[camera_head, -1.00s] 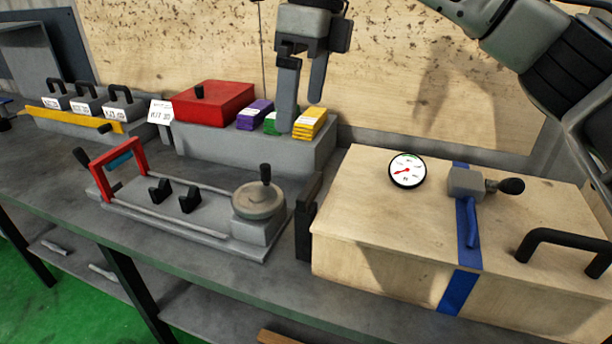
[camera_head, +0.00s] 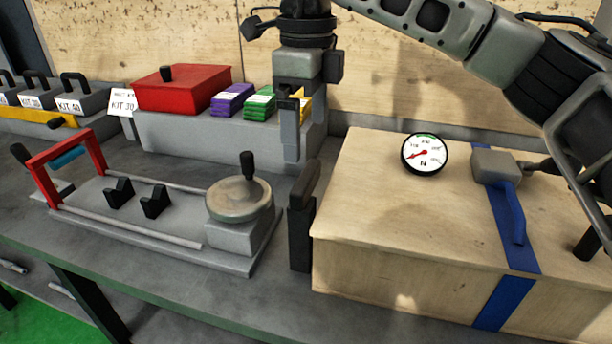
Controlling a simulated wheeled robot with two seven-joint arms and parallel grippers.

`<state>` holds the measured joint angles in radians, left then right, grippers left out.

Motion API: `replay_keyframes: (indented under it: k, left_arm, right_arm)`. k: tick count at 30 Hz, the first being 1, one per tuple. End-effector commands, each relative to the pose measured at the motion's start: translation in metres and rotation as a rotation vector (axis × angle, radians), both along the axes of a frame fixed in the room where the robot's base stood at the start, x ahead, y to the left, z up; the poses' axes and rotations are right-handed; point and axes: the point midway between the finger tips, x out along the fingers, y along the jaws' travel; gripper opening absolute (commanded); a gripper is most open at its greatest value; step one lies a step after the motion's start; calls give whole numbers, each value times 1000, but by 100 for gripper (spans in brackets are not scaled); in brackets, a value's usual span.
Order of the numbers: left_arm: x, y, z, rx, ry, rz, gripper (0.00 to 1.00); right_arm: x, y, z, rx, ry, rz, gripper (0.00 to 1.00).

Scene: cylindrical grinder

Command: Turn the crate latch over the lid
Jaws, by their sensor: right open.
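The wooden crate (camera_head: 340,258) with its flat lid (camera_head: 372,180) stands at the right of the bench. The black latch (camera_head: 301,232) sits at the crate's left end; its upper bar stands upright and slightly tilted beside the lid, not lying across it. My right gripper (camera_head: 291,155) points down just above and behind the latch, apart from it. It is open and empty, seen nearly edge-on, so the gap between its fingers is hard to see. My left gripper is out of view.
On the lid are a round dial gauge (camera_head: 424,154), a blue strap (camera_head: 507,225) and a grey block (camera_head: 495,166). A grey fixture with a handwheel (camera_head: 239,199) stands left of the latch. Behind are a red box (camera_head: 180,90) and coloured packs (camera_head: 232,101).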

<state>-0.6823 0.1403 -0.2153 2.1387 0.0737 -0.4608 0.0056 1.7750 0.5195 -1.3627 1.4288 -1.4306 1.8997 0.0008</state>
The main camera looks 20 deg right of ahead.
Motion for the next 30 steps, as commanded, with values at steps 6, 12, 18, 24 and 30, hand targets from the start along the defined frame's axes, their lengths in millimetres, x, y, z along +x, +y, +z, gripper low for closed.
replay_keyframes:
  k: [6, 12, 18, 24, 30]
  left_arm:
    - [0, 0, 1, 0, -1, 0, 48]
    - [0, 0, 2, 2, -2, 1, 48]
    - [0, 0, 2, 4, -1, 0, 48]
    - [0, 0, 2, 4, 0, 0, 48]
    - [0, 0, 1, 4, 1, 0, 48]
  right_arm:
    - [-1, 0, -48, -1, 3, 1, 100]
    - [0, 0, -78, 0, 1, 0, 100]
    - [0, 0, -90, 0, 0, 0, 100]
    - [0, 0, -91, -1, -1, 1, 100]
    - [0, 0, -91, 0, 0, 1, 64]
